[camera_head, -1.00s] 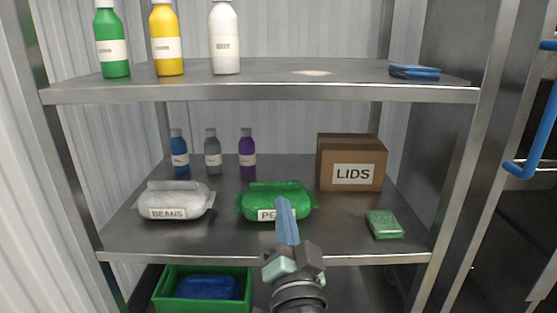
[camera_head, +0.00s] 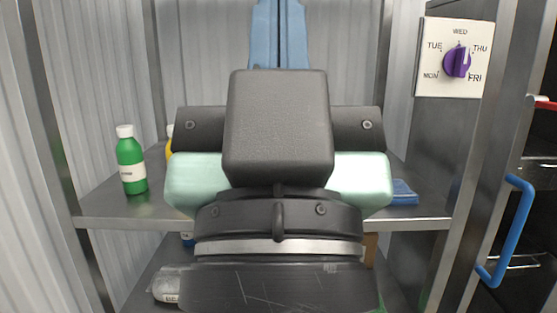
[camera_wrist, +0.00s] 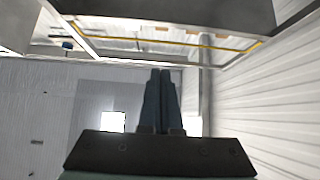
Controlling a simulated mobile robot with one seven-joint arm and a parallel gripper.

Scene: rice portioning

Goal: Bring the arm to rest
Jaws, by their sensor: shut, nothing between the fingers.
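My gripper (camera_head: 279,40) stands large and upright in the middle of the head view, close to the camera. Its two blue fingers point up and lie together, with nothing between them. In the wrist view my gripper (camera_wrist: 160,75) also shows its fingers side by side and empty. The gripper and wrist hide most of the shelf behind them.
A steel shelf rack (camera_head: 110,212) stands behind my arm. A green bottle (camera_head: 131,160) is on its upper shelf at left, a blue folded cloth (camera_head: 403,193) at right. A day dial (camera_head: 457,62) is at upper right, a blue handle (camera_head: 510,230) below it.

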